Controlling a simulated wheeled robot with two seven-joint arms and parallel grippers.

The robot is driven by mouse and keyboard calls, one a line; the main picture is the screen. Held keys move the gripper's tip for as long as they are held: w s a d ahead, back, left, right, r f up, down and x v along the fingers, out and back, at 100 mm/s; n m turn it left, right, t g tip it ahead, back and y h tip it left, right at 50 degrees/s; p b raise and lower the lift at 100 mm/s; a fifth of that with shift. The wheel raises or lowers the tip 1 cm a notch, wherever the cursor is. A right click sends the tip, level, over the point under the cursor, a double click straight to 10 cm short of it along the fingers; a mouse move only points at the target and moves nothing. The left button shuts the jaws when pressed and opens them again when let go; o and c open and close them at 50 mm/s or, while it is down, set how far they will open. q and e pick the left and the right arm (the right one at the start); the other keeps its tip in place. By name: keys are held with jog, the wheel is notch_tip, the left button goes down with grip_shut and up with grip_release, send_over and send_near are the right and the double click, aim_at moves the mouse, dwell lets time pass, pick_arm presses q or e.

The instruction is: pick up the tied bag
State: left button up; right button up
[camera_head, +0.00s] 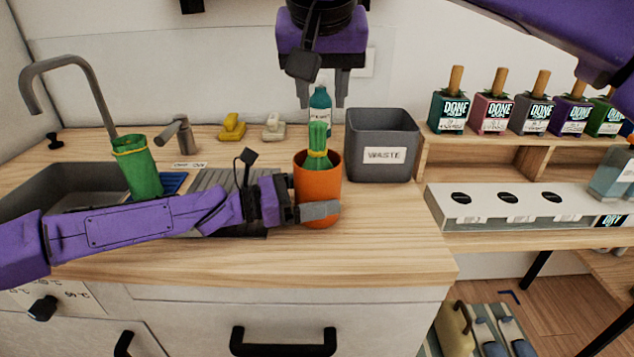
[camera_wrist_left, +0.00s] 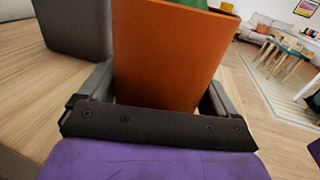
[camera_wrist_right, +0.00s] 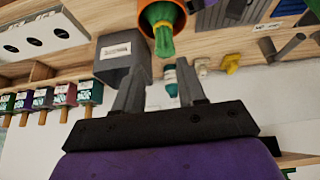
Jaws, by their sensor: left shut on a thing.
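The tied bag (camera_head: 319,145) is green with a yellow band round its neck. It stands upright in an orange pot (camera_head: 317,185), its lower part hidden inside. In the right wrist view the bag (camera_wrist_right: 163,38) pokes from the pot's mouth. My left gripper (camera_head: 318,207) is shut on the pot; the left wrist view shows the orange wall (camera_wrist_left: 165,60) between its fingers. My right gripper (camera_head: 325,93) points down above and behind the bag, its fingers apart with nothing between them.
A grey waste bin (camera_head: 383,145) stands right of the pot, and a teal bottle (camera_head: 320,100) behind it. A green banded container (camera_head: 137,168) stands by the sink (camera_head: 60,190). The counter front (camera_head: 390,250) is clear.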

aim_at(317, 140)
jog(key=x, duration=1.1)
jog(key=shift+w+a+f, duration=0.1)
jog(key=shift+a+f, duration=0.25)
jog(key=shift+f, duration=0.05)
grip_shut()
